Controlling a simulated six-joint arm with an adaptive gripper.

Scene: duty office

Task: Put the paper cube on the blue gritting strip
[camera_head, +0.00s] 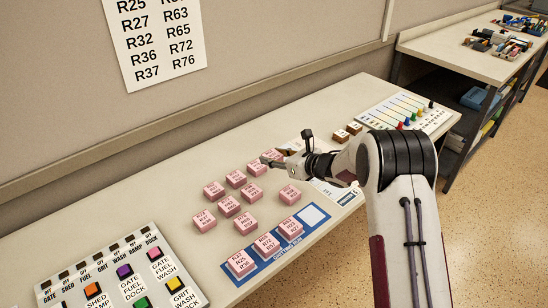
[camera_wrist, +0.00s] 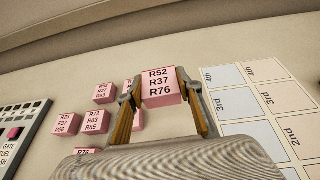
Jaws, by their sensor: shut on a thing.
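A pink paper cube marked R52 R37 R76 (camera_wrist: 160,88) is between the two fingers of my gripper (camera_wrist: 162,100) in the wrist view. My gripper is shut on it; whether it touches the table is unclear. In the head view my gripper (camera_head: 268,160) is at the back of the group of pink cubes, behind the blue gritting strip. The strip (camera_head: 256,279) lies near the table's front edge. Three pink cubes stand on it, such as the middle one (camera_head: 266,246). The white space (camera_head: 312,214) at its right end is bare.
Several loose pink cubes (camera_head: 229,206) stand close together left of and below my gripper. A button panel (camera_head: 122,268) is at the front left. Small brown blocks (camera_head: 341,135) and a board with coloured pegs (camera_head: 385,115) are at right. A printed sheet (camera_wrist: 240,103) lies beside my gripper.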

